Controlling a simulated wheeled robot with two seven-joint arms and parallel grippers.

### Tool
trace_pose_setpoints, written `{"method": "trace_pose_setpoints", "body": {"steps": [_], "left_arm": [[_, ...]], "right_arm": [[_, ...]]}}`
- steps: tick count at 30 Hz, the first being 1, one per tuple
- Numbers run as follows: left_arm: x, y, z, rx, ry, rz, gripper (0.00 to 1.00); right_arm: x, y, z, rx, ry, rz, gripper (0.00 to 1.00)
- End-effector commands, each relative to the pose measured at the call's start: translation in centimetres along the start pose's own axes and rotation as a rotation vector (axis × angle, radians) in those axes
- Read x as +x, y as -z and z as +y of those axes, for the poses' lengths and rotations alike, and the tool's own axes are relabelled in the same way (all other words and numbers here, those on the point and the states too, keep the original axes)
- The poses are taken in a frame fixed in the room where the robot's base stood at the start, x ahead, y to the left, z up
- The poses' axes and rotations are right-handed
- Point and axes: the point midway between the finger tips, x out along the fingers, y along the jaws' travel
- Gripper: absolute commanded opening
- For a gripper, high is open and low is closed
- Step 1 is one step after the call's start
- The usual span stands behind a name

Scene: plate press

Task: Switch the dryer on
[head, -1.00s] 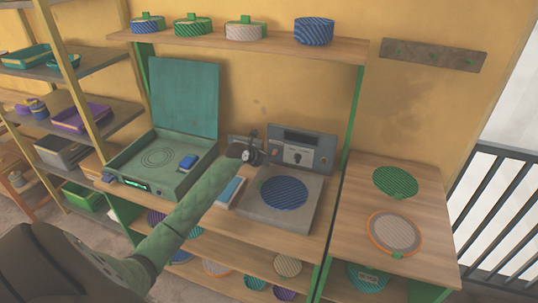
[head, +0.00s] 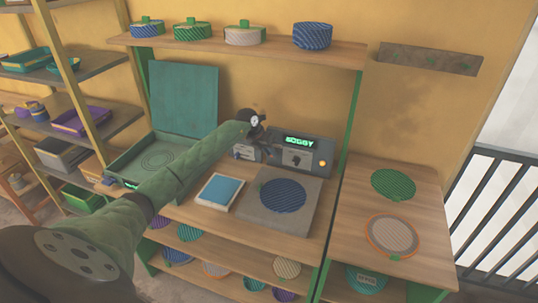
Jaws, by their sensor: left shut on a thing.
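The dryer (head: 312,161) appears to be the grey unit with a dial panel at the back of the bench. Its display (head: 300,141) glows green with letters that seem to read "SOGGY", and an amber lamp (head: 323,163) is lit at its right. In front is a grey slab (head: 251,206) bearing a blue striped disc (head: 283,195). My left gripper (head: 257,127) is at the panel's upper left end, shut on a small part that it mostly hides, perhaps a switch lever. My right gripper is out of view.
A teal box (head: 184,100) with its lid raised stands left, partly behind my left arm. A blue-topped pad (head: 220,190) lies beside the slab. A shelf (head: 270,47) with several round containers runs above. Green and orange-rimmed discs lie on the right table (head: 362,190).

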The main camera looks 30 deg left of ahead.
Motion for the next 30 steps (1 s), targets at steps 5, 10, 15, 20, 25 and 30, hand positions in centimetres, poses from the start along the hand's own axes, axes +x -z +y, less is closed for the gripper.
{"method": "trace_pose_setpoints", "body": {"steps": [5,10,15,20,25,30], "left_arm": [[0.1,-0.1,0.0,-0.016,0.006,0.045,0.0],[0.0,-0.3,0.0,-0.024,0.01,0.064,0.0],[0.0,-0.3,0.0,-0.025,0.011,0.069,0.0],[0.0,-0.3,0.0,-0.025,0.011,0.068,0.0],[0.0,-0.3,0.0,-0.025,0.011,0.068,0.34],[-0.1,-0.3,0.0,-0.025,0.011,0.067,0.4]], "right_arm": [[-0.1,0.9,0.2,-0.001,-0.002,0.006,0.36],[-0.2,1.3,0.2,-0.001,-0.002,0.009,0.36],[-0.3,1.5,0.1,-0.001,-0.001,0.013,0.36],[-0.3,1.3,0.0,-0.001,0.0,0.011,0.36],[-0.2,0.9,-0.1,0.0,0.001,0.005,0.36],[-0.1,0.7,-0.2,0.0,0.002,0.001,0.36]]}}
